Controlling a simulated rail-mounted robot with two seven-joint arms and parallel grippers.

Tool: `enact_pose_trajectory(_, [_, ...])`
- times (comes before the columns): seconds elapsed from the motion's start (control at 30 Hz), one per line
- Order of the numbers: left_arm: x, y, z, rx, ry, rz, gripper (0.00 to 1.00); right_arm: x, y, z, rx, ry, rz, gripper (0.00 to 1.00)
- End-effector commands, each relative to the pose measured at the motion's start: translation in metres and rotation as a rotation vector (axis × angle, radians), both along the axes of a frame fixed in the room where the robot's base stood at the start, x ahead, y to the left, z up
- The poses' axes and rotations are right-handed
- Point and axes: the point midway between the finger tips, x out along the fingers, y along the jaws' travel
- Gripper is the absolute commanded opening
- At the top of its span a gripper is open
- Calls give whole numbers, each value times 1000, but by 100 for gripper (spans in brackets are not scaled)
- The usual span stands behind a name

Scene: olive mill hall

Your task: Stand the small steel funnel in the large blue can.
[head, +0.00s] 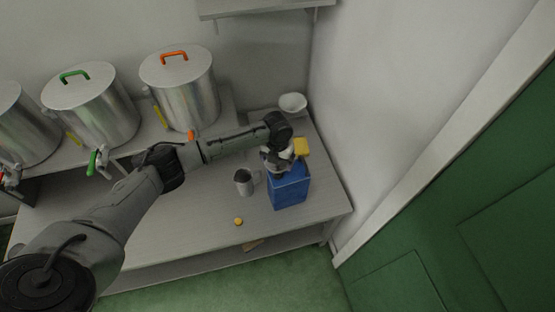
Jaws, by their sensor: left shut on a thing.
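The large blue can (290,190) stands on the table near its right end. My left gripper (279,158) is right above the can's top and points down at it. It is shut on a small grey metal piece, which I take to be the small steel funnel (279,166). The gripper hides much of the funnel and the can's opening. I cannot tell whether the funnel's spout is inside the opening or just above it. My right gripper is not in view.
A grey mug (243,182) stands left of the can, and a small yellow cap (238,221) lies near the front edge. A yellow block (301,148) shows behind the can. A white bowl-like thing (292,103) is at the back. Steel drums (180,92) stand left; a wall is close right.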

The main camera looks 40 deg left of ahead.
Motion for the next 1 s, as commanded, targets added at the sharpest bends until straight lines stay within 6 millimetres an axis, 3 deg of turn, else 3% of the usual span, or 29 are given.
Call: enact_pose_trajectory(1.0, [0, 0, -13, -1, 0, -1, 65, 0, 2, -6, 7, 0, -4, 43])
